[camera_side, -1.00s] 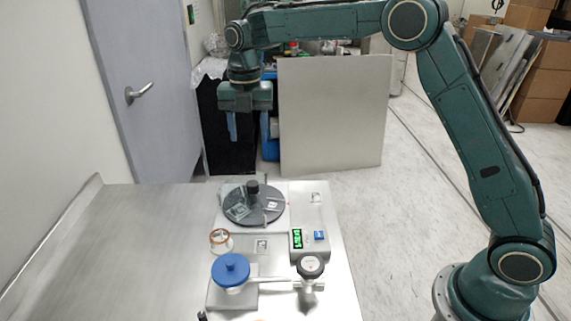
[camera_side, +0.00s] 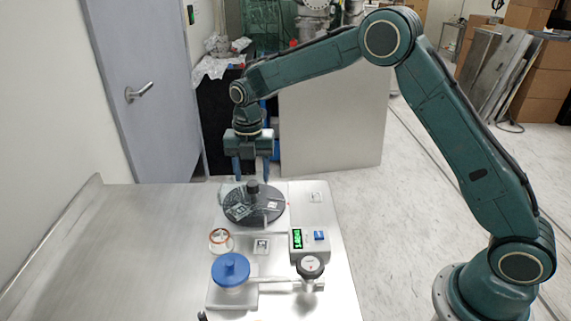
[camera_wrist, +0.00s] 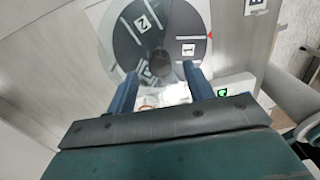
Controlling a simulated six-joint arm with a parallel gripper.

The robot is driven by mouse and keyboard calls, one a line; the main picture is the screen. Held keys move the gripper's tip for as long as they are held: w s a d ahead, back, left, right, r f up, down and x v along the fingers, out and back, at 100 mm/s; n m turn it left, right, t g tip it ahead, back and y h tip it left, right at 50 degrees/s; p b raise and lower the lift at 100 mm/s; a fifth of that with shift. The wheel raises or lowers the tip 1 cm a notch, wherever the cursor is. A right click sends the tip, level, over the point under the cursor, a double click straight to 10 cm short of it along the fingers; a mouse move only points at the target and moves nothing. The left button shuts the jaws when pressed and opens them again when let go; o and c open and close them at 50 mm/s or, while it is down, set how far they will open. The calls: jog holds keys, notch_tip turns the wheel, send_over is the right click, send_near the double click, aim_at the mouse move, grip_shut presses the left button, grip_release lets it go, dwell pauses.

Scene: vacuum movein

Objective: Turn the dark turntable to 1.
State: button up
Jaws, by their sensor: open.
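The dark turntable (camera_side: 270,212) is a round disc with a dark upright knob (camera_side: 252,188) at its centre and white number labels. In the wrist view the disc (camera_wrist: 128,45) shows a "1" label (camera_wrist: 187,48) at its right and a "2" label (camera_wrist: 142,24) near the top. A third label near the knob is hard to read. A small red marker (camera_wrist: 209,36) lies at the disc's right edge, slightly above the "1". My gripper (camera_side: 251,180) is open and empty, above the turntable. In the wrist view the knob (camera_wrist: 157,62) appears between the fingertips (camera_wrist: 160,71).
A box with a green display (camera_side: 309,243) stands in front right of the turntable. A small jar (camera_side: 220,240), a blue-lidded vessel (camera_side: 230,268) and a round-topped fitting (camera_side: 310,267) stand nearer the front. The left side of the metal table (camera_side: 130,250) is clear.

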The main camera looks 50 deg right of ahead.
aim_at(253, 194)
jog(key=shift+f, duration=1.25)
grip_shut()
